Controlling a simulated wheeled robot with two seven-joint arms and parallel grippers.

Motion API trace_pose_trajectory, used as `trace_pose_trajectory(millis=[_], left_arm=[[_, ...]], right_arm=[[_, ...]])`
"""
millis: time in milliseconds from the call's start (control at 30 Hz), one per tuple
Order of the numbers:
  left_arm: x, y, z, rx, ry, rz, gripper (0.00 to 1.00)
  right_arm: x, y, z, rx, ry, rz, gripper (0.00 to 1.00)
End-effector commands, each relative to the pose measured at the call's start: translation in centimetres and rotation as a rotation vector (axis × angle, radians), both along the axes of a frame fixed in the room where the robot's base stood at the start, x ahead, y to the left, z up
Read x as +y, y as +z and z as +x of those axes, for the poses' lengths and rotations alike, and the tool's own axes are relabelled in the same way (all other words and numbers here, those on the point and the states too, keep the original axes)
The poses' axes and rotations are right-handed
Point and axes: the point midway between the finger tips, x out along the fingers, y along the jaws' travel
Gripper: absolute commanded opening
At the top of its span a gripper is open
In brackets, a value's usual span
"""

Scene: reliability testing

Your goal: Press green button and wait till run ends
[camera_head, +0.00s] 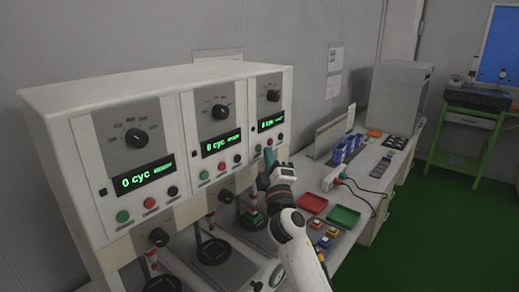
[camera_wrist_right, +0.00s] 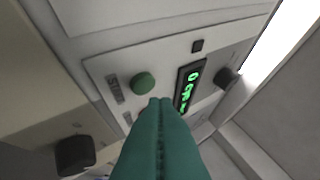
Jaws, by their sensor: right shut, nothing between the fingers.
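The test machine (camera_head: 150,90) has three panels, each with a dial, a green-lit display and a row of buttons. The left display (camera_head: 147,177) reads 0 cyc; the others show similar digits. Green buttons show on the left panel (camera_head: 123,216), the middle panel (camera_head: 204,175) and the right panel (camera_head: 258,148). My right gripper (camera_head: 269,155) is shut and empty, its teal fingers up at the right panel's buttons. In the right wrist view, the fingertips (camera_wrist_right: 160,101) are just beside a green button (camera_wrist_right: 143,83); contact cannot be told. My left gripper is out of view.
Red tray (camera_head: 313,203) and green tray (camera_head: 343,216) lie on the bench right of my arm, with small coloured blocks (camera_head: 324,242) in front. Blue bins (camera_head: 345,147) stand farther back. Test stations with rods stand below the panels. Green floor is open at right.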

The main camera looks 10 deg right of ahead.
Motion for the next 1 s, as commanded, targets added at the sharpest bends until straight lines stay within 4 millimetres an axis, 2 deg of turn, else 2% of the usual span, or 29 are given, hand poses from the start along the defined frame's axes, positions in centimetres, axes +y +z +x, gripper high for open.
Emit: trace_pose_trajectory(millis=[300, 1000], left_arm=[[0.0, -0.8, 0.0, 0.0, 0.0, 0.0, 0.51], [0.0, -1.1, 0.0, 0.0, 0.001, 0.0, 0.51]], right_arm=[[0.5, -0.1, 0.6, 0.0, 0.001, 0.002, 0.0], [0.8, 0.0, 0.9, -0.001, 0.0, 0.0, 0.0]])
